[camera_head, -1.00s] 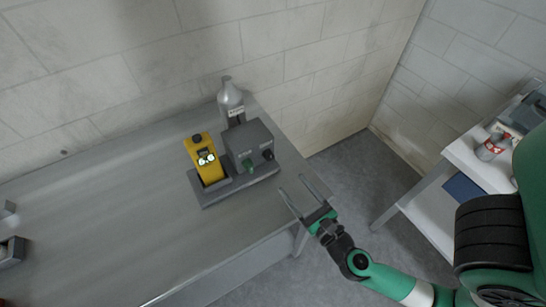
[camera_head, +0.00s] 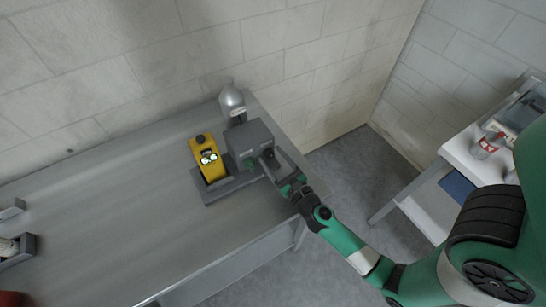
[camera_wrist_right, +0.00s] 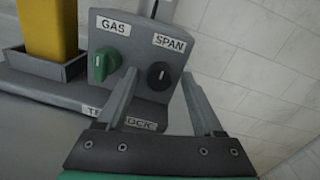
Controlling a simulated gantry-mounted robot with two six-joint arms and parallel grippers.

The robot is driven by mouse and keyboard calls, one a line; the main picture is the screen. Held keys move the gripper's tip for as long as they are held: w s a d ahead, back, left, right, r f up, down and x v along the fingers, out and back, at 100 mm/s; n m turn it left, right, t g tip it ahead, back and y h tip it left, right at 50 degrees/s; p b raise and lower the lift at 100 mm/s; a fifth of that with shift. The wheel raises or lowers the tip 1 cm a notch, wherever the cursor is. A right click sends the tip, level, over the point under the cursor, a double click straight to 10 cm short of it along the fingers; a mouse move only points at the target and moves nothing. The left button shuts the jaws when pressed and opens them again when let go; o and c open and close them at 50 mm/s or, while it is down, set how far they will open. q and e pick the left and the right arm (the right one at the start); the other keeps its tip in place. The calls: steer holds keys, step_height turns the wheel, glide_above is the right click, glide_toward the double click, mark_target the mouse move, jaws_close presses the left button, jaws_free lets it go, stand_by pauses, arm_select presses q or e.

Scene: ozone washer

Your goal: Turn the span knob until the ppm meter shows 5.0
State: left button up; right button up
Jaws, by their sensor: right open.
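The grey control box (camera_head: 246,139) stands on the bench with its dock. My left gripper is not in view.
A grey gas cylinder (camera_head: 232,101) stands behind the box. A grey tray (camera_head: 26,251) lies at the bench's far left. A white side table (camera_head: 462,150) with bottles stands at right. The bench's middle is clear.

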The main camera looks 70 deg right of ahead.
jaws_close()
stand_by(0.5)
steer(key=shift+r+n+p, duration=0.1)
steer(key=shift+n+p, duration=0.5)
steer(key=shift+n, duration=0.4)
steer(key=n+p, duration=0.1)
steer(key=n, duration=0.2)
steer(key=shift+p, duration=0.4)
steer(key=shift+n+g+p, duration=0.3)
steer(key=shift+n+p, duration=0.65)
steer(key=shift+n, duration=1.25)
jaws_free()
